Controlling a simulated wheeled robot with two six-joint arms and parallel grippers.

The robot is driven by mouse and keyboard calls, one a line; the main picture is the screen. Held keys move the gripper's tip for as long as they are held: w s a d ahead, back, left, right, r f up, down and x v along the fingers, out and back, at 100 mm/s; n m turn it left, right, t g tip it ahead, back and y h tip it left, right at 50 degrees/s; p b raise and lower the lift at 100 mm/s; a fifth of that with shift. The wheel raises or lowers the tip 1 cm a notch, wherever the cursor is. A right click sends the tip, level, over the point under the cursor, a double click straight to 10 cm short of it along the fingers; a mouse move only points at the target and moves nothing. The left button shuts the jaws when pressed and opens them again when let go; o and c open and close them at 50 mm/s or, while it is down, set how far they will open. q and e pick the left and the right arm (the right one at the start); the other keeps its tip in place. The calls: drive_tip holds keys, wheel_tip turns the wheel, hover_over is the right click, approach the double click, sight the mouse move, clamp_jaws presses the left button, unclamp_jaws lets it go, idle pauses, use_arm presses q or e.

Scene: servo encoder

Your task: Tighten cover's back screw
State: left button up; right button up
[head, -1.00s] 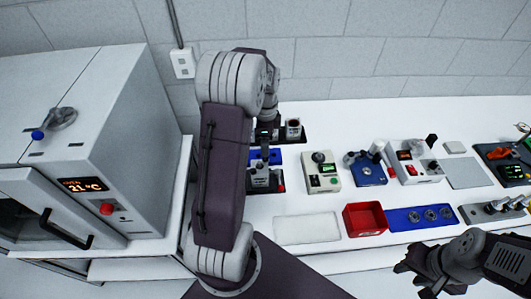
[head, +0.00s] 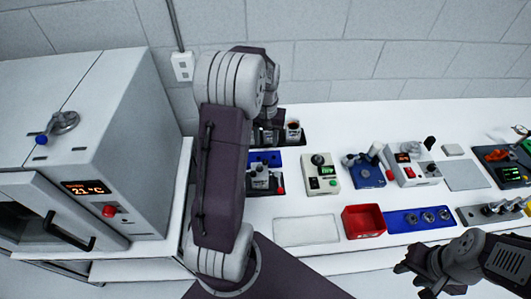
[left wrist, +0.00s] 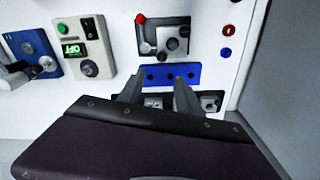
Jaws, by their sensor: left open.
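The grey fixture with the small cover assembly (head: 260,181) stands left of centre on the bench, partly behind my left arm. In the left wrist view this fixture (left wrist: 163,42) shows a red-knobbed lever at its left corner and a dark round part. No single screw can be told apart. A blue strip with holes (left wrist: 172,75) lies beside it. My left gripper (left wrist: 158,94) is open and empty, its fingertips over the edge of the blue strip, near the black tray (head: 293,142). My right gripper (head: 414,279) is at the lower right, away from the fixture; its jaw state is unclear.
A white tester with a green display (head: 321,173) stands right of the fixture, then a blue device (head: 367,171). A red bin (head: 363,221) and a pale mat (head: 306,230) lie in front. The oven (head: 100,150) is at the left; a wall rises behind.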

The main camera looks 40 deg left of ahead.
sight(265, 161)
use_arm(q)
drive_tip(key=shift+n+g, duration=0.3)
drive_tip(key=shift+n, duration=0.6)
drive_tip(key=f+p, duration=0.1)
drive_tip(key=f, duration=0.1)
drive_tip(key=f+p, duration=0.1)
drive_tip(key=f, duration=0.2)
drive_tip(key=s+f+p, duration=0.1)
drive_tip(key=f+p, duration=0.1)
drive_tip(key=f, duration=0.1)
drive_tip(key=shift+d+f, duration=0.2)
clamp_jaws()
use_arm(e)
wheel_tip(265, 161, up, 5)
drive_tip(key=shift+r, duration=0.1)
